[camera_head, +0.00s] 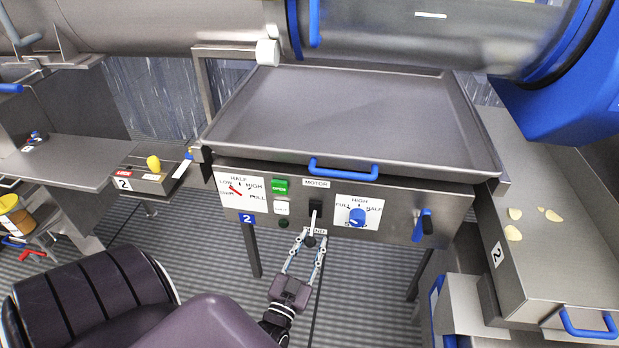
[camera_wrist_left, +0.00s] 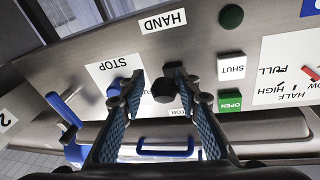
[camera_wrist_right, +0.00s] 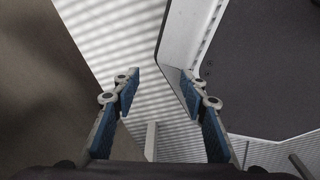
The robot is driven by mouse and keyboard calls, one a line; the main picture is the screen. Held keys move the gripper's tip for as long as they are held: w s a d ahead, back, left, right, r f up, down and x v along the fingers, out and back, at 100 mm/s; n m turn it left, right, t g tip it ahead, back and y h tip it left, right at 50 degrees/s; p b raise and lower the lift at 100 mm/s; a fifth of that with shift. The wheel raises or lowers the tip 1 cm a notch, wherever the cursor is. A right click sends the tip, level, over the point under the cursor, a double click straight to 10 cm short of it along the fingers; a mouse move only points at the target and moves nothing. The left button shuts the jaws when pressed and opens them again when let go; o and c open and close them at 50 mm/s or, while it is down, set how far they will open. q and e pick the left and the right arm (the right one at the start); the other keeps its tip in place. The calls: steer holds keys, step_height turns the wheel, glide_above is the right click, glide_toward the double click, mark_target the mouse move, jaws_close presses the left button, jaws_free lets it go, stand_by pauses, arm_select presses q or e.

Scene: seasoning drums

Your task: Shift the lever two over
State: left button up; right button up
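A motor lever (camera_head: 312,222) with a pale stem and black knob stands on the steel control panel marked 2, between a MOTOR label (camera_head: 316,184) and a HAND label. The black knob (camera_wrist_left: 165,91) faces the left wrist camera. My left gripper (camera_head: 311,240) is open at the lever, one finger on each side of the knob; whether either touches it I cannot tell. My right gripper (camera_wrist_right: 160,80) is open and empty, and is not visible in the head view. A separate yellow knob (camera_head: 153,163) stands on a box marked 2 at the left.
A blue dial (camera_head: 357,216) is right of the lever, and green (camera_head: 280,186) and white (camera_head: 282,208) buttons are left. A blue-handled lever (camera_head: 422,226) is at the panel's right end. A wide tray (camera_head: 345,115) with a blue handle lies above, under a large drum (camera_head: 420,45).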

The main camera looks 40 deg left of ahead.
arm_select(q)
steer(key=shift+o, duration=1)
steer(key=shift+w, duration=0.1)
steer(key=shift+s, duration=0.3)
steer(key=v, duration=1.1)
steer(key=shift+s+d, duration=0.2)
steer(key=shift+f, duration=0.15)
